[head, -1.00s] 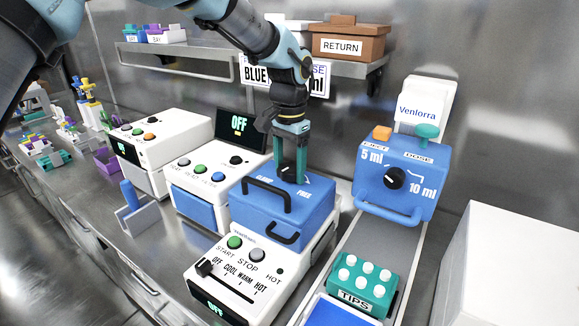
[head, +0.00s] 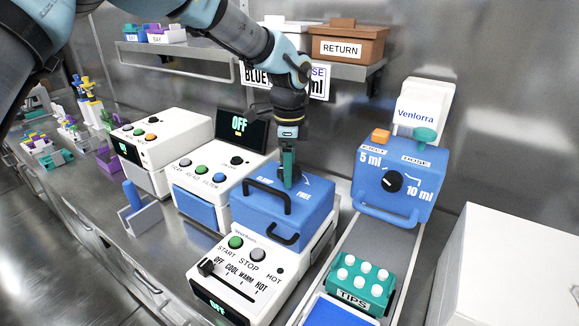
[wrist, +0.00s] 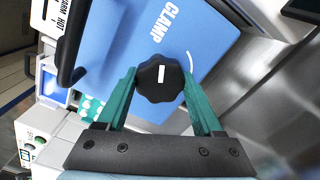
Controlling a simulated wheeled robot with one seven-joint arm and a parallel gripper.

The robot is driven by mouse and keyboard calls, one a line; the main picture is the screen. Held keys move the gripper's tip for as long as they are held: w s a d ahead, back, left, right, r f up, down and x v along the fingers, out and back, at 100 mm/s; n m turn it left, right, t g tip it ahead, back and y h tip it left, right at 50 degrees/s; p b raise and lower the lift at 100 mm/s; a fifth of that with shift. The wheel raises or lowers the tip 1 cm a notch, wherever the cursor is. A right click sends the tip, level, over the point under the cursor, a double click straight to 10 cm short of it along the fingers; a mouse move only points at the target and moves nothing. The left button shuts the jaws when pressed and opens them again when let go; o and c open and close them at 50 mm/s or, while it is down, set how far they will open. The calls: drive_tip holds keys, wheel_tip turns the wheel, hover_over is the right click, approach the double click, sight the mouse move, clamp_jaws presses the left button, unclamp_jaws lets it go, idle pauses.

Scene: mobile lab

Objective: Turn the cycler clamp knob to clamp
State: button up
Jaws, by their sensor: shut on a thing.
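The blue cycler lid (head: 262,214) has a black lobed clamp knob (wrist: 160,85) on top, with a short white mark. In the wrist view the mark runs up and down the picture, and the CLAMP label (wrist: 164,22) lies above the knob. A white arc curves on the lid to the knob's upper right. My gripper (head: 288,178) points down onto the lid, its green fingers seen edge-on and hiding most of the knob. In the wrist view my gripper (wrist: 160,78) is shut on the knob, one finger on each side.
A black handle (head: 266,194) stands on the lid close to my fingers. The cycler's white front panel (head: 240,270) has buttons and a slider. A blue dispenser (head: 393,182) and a teal tips rack (head: 356,284) are to the right. A shelf with a RETURN box (head: 346,45) is behind.

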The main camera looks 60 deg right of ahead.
drive_tip(key=shift+m+p, duration=0.35)
drive_tip(key=shift+m, duration=1.35)
drive_tip(key=o, duration=1.4)
drive_tip(key=shift+c, duration=0.2)
wheel_tip(320, 180, up, 11)
drive_tip(key=b, duration=0.3)
drive_tip(key=shift+f, duration=0.1)
